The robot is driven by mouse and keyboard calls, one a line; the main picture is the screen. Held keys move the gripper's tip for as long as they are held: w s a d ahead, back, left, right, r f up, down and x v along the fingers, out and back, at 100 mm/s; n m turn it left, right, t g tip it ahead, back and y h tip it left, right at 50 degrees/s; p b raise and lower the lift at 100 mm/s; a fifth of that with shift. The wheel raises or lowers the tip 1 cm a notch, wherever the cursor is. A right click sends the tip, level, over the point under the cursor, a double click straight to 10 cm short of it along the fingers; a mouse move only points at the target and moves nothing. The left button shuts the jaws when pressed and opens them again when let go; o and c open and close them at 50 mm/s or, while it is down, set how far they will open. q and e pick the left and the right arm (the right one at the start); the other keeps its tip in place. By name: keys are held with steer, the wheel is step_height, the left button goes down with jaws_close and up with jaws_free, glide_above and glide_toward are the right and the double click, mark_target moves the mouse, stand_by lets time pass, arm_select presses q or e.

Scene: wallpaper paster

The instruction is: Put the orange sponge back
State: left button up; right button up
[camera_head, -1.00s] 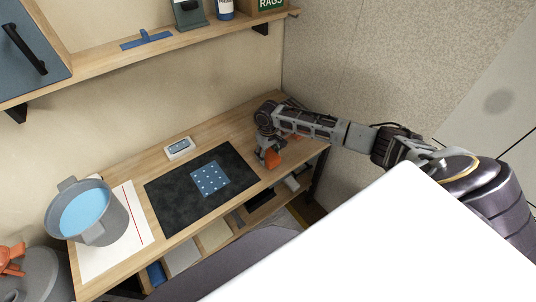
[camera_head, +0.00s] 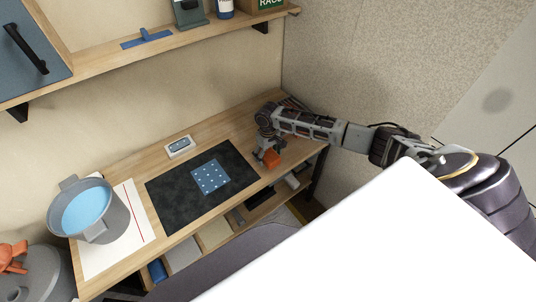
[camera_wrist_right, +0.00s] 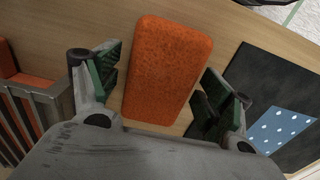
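The orange sponge (camera_head: 272,159) lies on the wooden workbench, right of the dark mat. In the right wrist view the sponge (camera_wrist_right: 170,68) lies between my right gripper's fingers, with bench wood visible beside it. My right gripper (camera_head: 262,152) is low over the bench at the sponge. In the wrist view its fingers (camera_wrist_right: 160,88) are spread on both sides of the sponge, with narrow gaps, so it looks open. My left gripper is not in view.
A slatted metal rack (camera_wrist_right: 38,100) with something orange in it stands left in the wrist view. The dark mat (camera_head: 170,200) holds a blue dotted sheet (camera_head: 210,177). A grey bucket (camera_head: 118,218) stands at the bench's left, and a small white box (camera_head: 180,147) behind the mat.

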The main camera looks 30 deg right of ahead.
mark_target(268, 153)
stand_by(0.4)
steer(key=shift+f+b, duration=0.1)
steer(key=shift+b, duration=0.7)
steer(key=shift+r, duration=0.3)
step_height(268, 153, up, 14)
steer(key=shift+f, duration=0.25)
steer(key=shift+s, duration=0.1)
